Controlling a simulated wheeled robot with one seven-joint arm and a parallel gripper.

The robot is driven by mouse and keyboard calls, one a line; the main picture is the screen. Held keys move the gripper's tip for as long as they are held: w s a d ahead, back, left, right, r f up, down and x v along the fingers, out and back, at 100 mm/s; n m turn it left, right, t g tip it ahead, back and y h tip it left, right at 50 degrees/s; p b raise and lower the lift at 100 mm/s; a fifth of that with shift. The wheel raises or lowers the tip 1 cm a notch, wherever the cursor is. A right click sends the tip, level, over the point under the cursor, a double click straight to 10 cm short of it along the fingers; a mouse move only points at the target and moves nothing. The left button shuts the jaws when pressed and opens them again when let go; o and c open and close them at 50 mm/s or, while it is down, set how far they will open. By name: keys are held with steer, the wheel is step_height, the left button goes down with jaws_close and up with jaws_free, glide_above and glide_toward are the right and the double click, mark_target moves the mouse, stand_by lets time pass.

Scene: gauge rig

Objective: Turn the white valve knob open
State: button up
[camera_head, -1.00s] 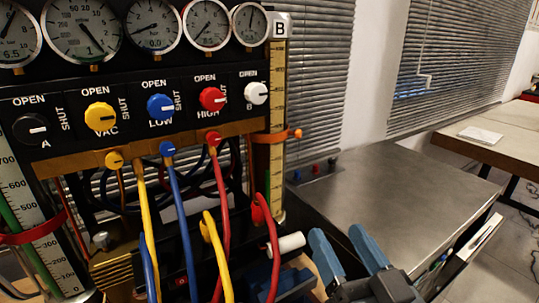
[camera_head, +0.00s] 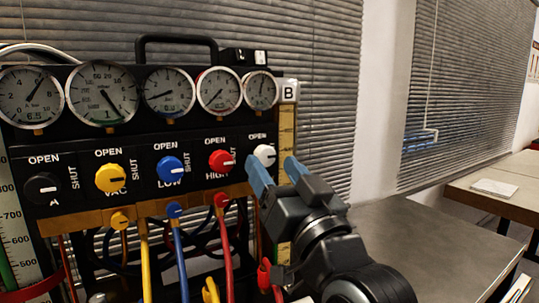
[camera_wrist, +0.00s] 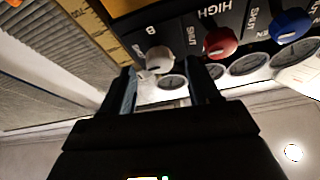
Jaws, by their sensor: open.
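The white valve knob (camera_head: 265,155) is at the right end of the row on the black panel, under an OPEN label and beside the B column. My gripper (camera_head: 275,168) is open and raised close in front of it, with one blue finger just below the knob and the other to its right. In the wrist view the white knob (camera_wrist: 159,58) shows ahead, between the lines of the two fingers of my gripper (camera_wrist: 166,80), nearer the left one. I see nothing between the fingers, and I cannot tell whether they touch the knob.
The red knob (camera_head: 221,161) is the close neighbour on the left, then the blue knob (camera_head: 171,169) and yellow knob (camera_head: 110,178). Round gauges (camera_head: 219,90) sit above. Coloured hoses (camera_head: 225,245) hang below. A metal bench top (camera_head: 430,240) is clear at right.

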mark_target(264, 156)
steer(key=shift+x, duration=1.35)
steer(key=shift+c, duration=0.2)
steer(key=c, duration=1)
